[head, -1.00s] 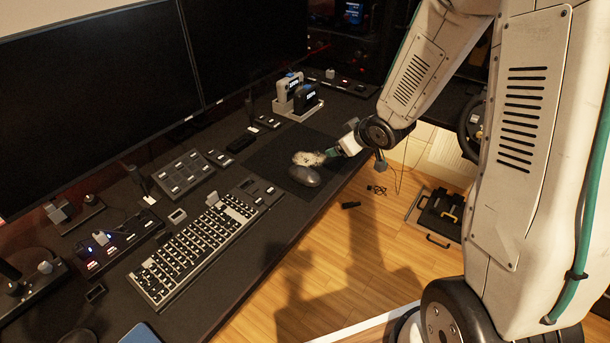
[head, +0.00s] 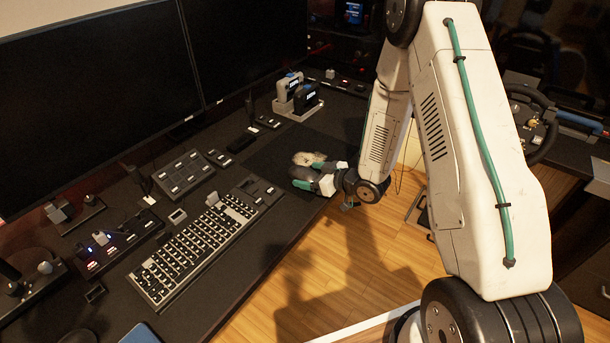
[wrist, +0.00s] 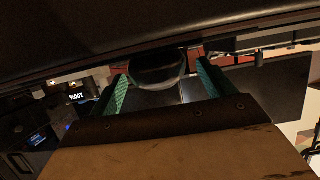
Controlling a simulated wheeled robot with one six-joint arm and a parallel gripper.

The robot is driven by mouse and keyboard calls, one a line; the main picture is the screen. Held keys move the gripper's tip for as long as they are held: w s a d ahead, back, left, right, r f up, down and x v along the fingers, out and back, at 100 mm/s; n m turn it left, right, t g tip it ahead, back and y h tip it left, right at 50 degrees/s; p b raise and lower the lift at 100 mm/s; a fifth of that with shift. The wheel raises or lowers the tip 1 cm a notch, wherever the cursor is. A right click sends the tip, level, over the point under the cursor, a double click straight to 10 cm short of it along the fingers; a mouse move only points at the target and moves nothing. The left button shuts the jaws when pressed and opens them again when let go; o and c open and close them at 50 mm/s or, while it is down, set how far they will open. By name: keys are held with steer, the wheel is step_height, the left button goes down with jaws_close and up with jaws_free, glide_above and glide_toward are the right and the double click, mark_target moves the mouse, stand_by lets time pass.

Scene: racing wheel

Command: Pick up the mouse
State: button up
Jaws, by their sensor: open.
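The mouse (head: 303,171) is a dark rounded shape on the black desk mat, close to the desk's front edge. A pale speckled patch shows on its far side; I cannot tell whether it is part of the mouse. My gripper (head: 320,174) is open, low over the mat at the right of the mouse, with its green-padded fingers pointing toward it. In the wrist view the mouse (wrist: 158,68) lies ahead, centred between the two spread green fingers (wrist: 162,88). I cannot tell whether a finger touches it. Part of the mouse is hidden by my gripper in the head view.
A keyboard (head: 205,245) lies left of the mat (head: 262,158), with button panels (head: 184,175) behind it. A black and white device (head: 298,98) stands at the back. Two large monitors (head: 95,95) line the far side. The mat behind the mouse is clear.

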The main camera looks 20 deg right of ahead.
steer(key=shift+x, duration=1.35)
steer(key=c, duration=1.1)
steer(key=shift+r, duration=0.15)
